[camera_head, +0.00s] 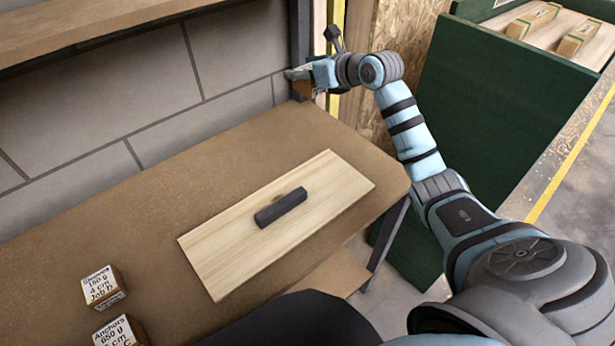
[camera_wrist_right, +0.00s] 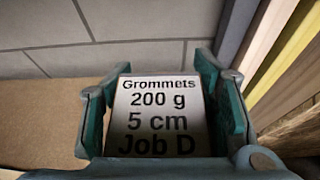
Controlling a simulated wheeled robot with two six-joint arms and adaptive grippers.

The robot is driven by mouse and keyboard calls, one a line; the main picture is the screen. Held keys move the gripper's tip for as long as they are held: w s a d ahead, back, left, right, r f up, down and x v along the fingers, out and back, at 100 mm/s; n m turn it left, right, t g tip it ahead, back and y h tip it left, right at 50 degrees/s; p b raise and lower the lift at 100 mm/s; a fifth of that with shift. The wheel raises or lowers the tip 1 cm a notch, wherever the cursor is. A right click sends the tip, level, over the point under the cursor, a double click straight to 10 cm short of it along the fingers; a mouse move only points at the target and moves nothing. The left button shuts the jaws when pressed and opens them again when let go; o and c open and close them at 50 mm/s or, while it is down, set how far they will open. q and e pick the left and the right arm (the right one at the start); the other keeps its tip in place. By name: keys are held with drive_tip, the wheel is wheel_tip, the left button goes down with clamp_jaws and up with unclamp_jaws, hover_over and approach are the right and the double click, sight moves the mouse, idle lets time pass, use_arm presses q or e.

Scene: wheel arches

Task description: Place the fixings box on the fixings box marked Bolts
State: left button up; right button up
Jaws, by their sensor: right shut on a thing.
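My right gripper (camera_head: 300,76) is shut on a fixings box (camera_wrist_right: 158,112), with a finger on each side of it. The box's white label reads Grommets, 200 g, 5 cm, Job D. In the head view this box (camera_head: 302,89) is mostly hidden by the gripper, at the table's far right corner near the wall. Two more fixings boxes stand at the table's lower left: one seems marked Sleeves (camera_head: 103,287), the other Anchors (camera_head: 121,332), cut by the frame edge. I see no box marked Bolts. My left gripper is not in view.
A pale wooden board (camera_head: 225,250) lies on the brown table (camera_head: 130,230), with a dark bar (camera_head: 281,207) on it. A shelf (camera_head: 80,25) juts out above at upper left. A dark post (camera_head: 299,40) stands behind the gripper. A green bin (camera_head: 485,110) stands right.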

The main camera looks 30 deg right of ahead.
sight(305, 143)
wheel_tip(305, 143, down, 19)
drive_tip(key=b, duration=0.4)
drive_tip(key=shift+s+r+b, duration=0.1)
drive_tip(key=shift+s+b, duration=0.05)
drive_tip(key=shift+b, duration=0.15)
drive_tip(key=o, duration=1.3)
drive_tip(key=shift+o, duration=0.2)
